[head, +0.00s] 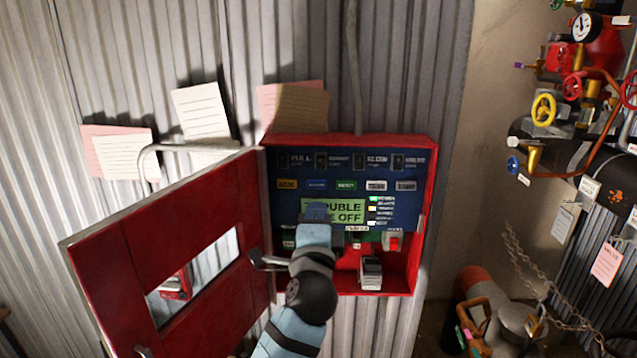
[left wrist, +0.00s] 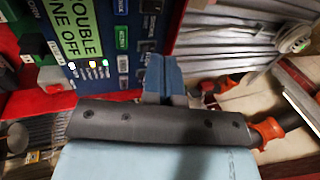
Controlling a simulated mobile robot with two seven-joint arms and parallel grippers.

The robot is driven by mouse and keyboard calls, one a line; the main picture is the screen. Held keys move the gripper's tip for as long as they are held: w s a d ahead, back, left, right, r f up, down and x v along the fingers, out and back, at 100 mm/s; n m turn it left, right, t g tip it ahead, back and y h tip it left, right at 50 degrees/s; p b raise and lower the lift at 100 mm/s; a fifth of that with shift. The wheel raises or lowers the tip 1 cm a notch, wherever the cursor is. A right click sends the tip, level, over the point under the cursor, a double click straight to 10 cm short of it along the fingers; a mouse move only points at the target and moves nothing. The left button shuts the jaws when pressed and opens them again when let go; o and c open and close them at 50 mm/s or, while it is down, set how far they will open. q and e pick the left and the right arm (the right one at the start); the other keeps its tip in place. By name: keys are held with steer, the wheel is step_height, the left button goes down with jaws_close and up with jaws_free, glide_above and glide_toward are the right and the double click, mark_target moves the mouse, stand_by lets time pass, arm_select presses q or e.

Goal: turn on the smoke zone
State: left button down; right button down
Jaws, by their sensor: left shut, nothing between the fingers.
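The red control cabinet (head: 429,180) hangs open on the corrugated wall in the head view. Its blue panel (head: 335,170) carries rows of labelled buttons and lit indicators. A green display (head: 349,210) reads "TROUBLE" and, partly covered, "ZONE OFF"; it also shows in the left wrist view (left wrist: 68,28). My left gripper (head: 316,210) is shut and empty in front of the display's left part; its blue fingers also show in the left wrist view (left wrist: 165,78). I cannot tell whether they touch the panel. The arm hides buttons below the display. My right gripper is not in view.
The red cabinet door (head: 215,215) with a window stands open to the left, close to my left arm. A red switch (head: 394,243) and a grey block (head: 371,273) sit low in the cabinet. Pipes with a yellow valve wheel (head: 543,110) stand at right.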

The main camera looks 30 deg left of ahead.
mark_target(321, 160)
arm_select(q)
steer(key=p+x, duration=0.3)
steer(key=x, duration=0.9)
steer(key=shift+w+r+p, duration=0.1)
steer(key=shift+p, duration=0.3)
steer(key=shift+w+a+r, duration=0.1)
steer(key=shift+w+a, duration=0.25)
steer(key=shift+w, duration=0.2)
steer(key=shift+w, duration=0.1)
